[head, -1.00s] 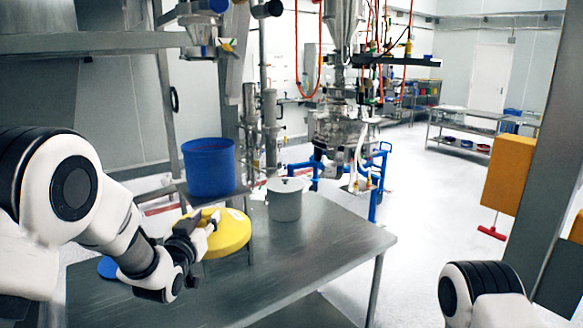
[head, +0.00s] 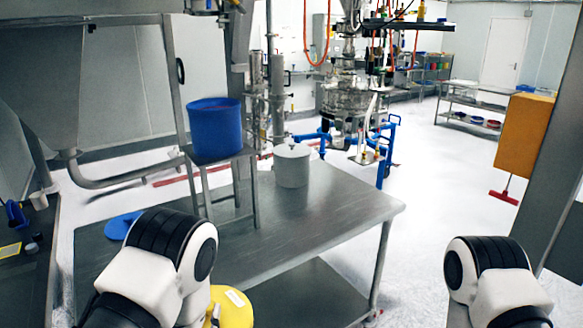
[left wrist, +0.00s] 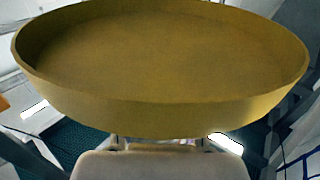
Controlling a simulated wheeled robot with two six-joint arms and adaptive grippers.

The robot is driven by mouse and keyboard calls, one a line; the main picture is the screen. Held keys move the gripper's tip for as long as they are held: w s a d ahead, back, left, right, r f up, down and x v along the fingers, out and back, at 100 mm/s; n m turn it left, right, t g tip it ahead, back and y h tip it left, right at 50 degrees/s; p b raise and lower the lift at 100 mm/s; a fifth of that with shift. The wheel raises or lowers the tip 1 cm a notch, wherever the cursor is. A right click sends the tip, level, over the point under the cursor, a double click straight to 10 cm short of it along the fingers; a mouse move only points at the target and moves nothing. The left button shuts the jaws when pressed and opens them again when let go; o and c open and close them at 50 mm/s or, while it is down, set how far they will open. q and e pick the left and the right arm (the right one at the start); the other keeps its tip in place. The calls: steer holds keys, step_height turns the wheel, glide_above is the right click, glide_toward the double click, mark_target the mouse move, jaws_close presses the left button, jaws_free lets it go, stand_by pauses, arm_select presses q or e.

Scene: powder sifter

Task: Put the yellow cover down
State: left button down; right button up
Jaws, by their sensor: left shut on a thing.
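The yellow cover (head: 236,308) shows at the bottom edge of the head view, partly cut off and partly hidden by my left arm. In the left wrist view the round cover (left wrist: 160,112) fills most of the picture, its hollow side and rim showing. My left gripper (head: 212,316) is mostly hidden behind my arm in the head view. It is shut on the cover's edge, and part of it shows below the cover in the left wrist view (left wrist: 158,143). My right gripper is out of view; only part of my right arm shows.
A steel table (head: 320,215) stands ahead with much bare top. On it are a white lidded pot (head: 292,166) and a small stand bearing a blue bucket (head: 214,130). A blue disc (head: 121,226) lies at its left. Another dark surface (head: 25,275) with small items is at far left.

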arm_select(q)
steer(key=shift+w+f, duration=0.1)
steer(key=s+d+m+g+h, duration=0.2)
steer(key=d+m+g+h, duration=0.5)
steer(key=m+g+h, duration=0.1)
steer(key=s+d+m+g+h, duration=0.3)
steer(key=d+m+g+h, duration=0.4)
steer(key=m+g+h, duration=0.1)
steer(key=shift+s+d+m+g+h, duration=0.2)
steer(key=shift+m+g+h, duration=0.3)
steer(key=shift+h, duration=0.5)
